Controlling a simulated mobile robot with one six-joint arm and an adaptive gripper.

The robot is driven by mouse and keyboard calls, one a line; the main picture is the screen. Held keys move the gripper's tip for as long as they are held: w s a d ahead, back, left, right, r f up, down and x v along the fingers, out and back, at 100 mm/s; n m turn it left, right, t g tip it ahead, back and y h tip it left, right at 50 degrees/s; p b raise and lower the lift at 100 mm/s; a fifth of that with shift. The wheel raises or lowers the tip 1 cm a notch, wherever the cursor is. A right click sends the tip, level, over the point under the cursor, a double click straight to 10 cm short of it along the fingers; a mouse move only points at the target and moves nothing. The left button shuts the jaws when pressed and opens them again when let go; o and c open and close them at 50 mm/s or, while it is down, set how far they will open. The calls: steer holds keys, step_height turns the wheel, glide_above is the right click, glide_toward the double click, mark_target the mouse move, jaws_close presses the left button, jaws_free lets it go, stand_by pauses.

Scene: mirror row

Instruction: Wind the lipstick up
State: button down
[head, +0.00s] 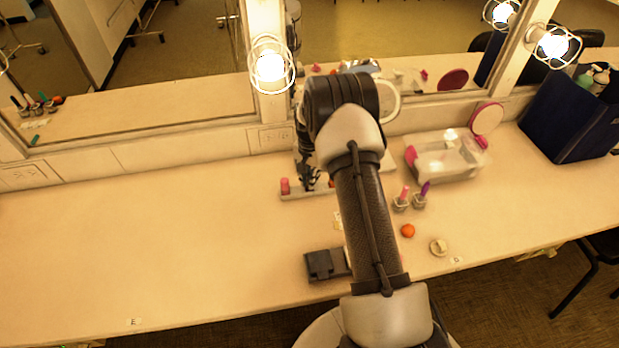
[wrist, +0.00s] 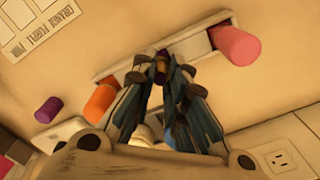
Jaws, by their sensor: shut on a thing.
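In the wrist view my gripper (wrist: 161,75) is shut on a small lipstick (wrist: 161,68), of which a thin strip with gold and dark purple tones shows between the fingertips. How far its stick is out cannot be told. It stands at a pale narrow rack (wrist: 203,43). A pink cylinder (wrist: 237,45) is at the rack's right end, and an orange cylinder (wrist: 101,103) is near the left end. In the head view my gripper (head: 307,176) is partly hidden by my arm, over the rack (head: 300,195), with the pink cylinder (head: 285,186) to its left.
In the head view a pink-tipped item (head: 404,196) and a purple-tipped item (head: 422,194) stand right of my arm. A clear box (head: 445,163), an orange ball (head: 407,230) and a dark case (head: 325,264) lie around. The mirror stands behind; the counter's left is clear.

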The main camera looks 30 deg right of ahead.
steer(key=shift+n, duration=0.4)
steer(key=n, duration=0.5)
steer(key=shift+n, duration=0.3)
steer(key=n, duration=1.1)
steer(key=shift+n+b, duration=0.3)
steer(key=shift+n, duration=0.1)
steer(key=n, duration=0.5)
steer(key=shift+d+n, duration=0.1)
steer(key=shift+n, duration=0.2)
steer(key=c, duration=1.5)
jaws_free()
steer(key=shift+c, duration=0.2)
